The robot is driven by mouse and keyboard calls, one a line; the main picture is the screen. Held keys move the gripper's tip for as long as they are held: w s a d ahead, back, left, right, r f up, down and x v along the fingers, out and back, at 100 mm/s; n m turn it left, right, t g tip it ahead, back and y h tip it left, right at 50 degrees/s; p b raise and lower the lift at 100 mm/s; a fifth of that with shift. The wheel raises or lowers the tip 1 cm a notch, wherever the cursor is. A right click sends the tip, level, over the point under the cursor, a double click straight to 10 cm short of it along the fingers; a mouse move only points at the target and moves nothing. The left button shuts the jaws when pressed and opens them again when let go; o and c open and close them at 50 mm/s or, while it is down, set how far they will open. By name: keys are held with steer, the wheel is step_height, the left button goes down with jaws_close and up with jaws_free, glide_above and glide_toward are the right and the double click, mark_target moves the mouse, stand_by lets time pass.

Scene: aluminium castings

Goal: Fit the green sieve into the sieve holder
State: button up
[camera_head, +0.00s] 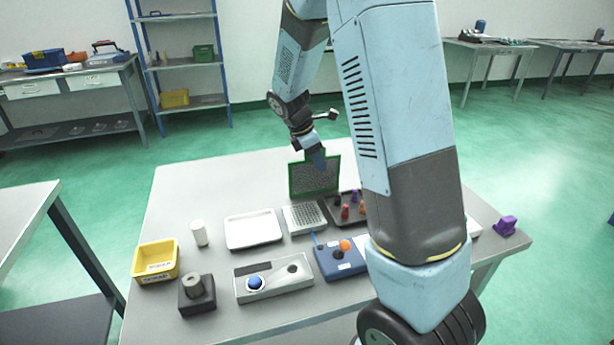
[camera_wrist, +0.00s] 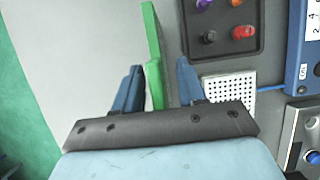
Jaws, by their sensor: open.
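The green sieve (camera_head: 314,177), a dark mesh in a green frame, stands upright on the table behind a pale perforated block. In the wrist view its green edge (camera_wrist: 154,60) runs between my fingers. My gripper (camera_head: 318,160) is at the sieve's top edge, with its jaws open around the frame. In the wrist view my gripper (camera_wrist: 158,85) has its left finger close to the green edge and a wider gap on the right. I cannot tell for certain which thing is the sieve holder. The perforated block (camera_head: 305,217) lies just in front of the sieve; it also shows in the wrist view (camera_wrist: 229,96).
A dark tray (camera_wrist: 222,48) with small coloured parts lies beside the perforated block. A white tray (camera_head: 253,229), white cylinder (camera_head: 200,233), yellow bin (camera_head: 155,262), blue box (camera_head: 338,260) and grey fixture (camera_head: 272,284) occupy the table. The table's back left is clear.

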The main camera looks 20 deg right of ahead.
jaws_close()
stand_by(0.3)
stand_by(1.1)
